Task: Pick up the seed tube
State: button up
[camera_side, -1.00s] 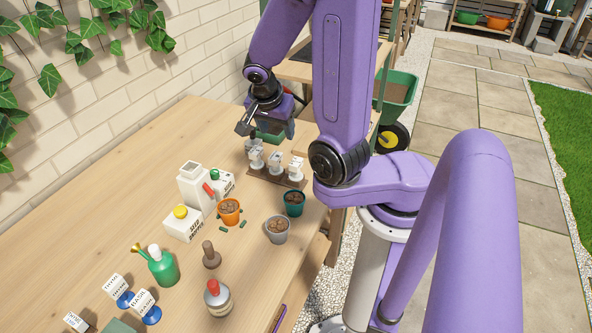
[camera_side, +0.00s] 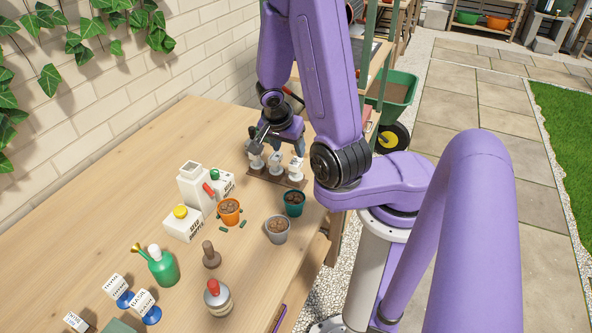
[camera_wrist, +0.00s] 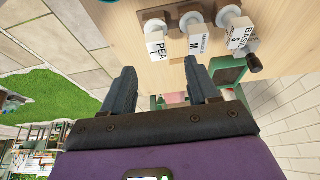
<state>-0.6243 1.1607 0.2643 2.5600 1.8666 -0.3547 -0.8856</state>
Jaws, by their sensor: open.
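Three white seed tubes with printed labels stand in a row on a brown rack (camera_side: 262,177) towards the far end of the table. In the wrist view the rack (camera_wrist: 152,15) is at the top, with the tube marked PEA (camera_wrist: 157,42) at left, one marked M (camera_wrist: 195,45) in the middle and one that seems to read BASIL (camera_wrist: 240,35) at right. My gripper (camera_side: 279,147) is just above and behind the row in the side view. In the wrist view its fingers (camera_wrist: 162,88) are apart with no tube between them.
Near the rack stand a teal pot (camera_side: 294,204), a grey pot (camera_side: 277,230) and an orange pot (camera_side: 229,212). The table's left back is clear.

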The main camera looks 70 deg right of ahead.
aim_at(295, 163)
jog(key=shift+x, duration=2.75)
jog(key=shift+f, duration=0.1)
jog(key=shift+s+x, duration=0.15)
jog(key=shift+x, duration=0.6)
jog(key=shift+s+x, duration=0.15)
jog(key=shift+x, duration=1.6)
jog(key=shift+a, duration=0.1)
jog(key=c, duration=1)
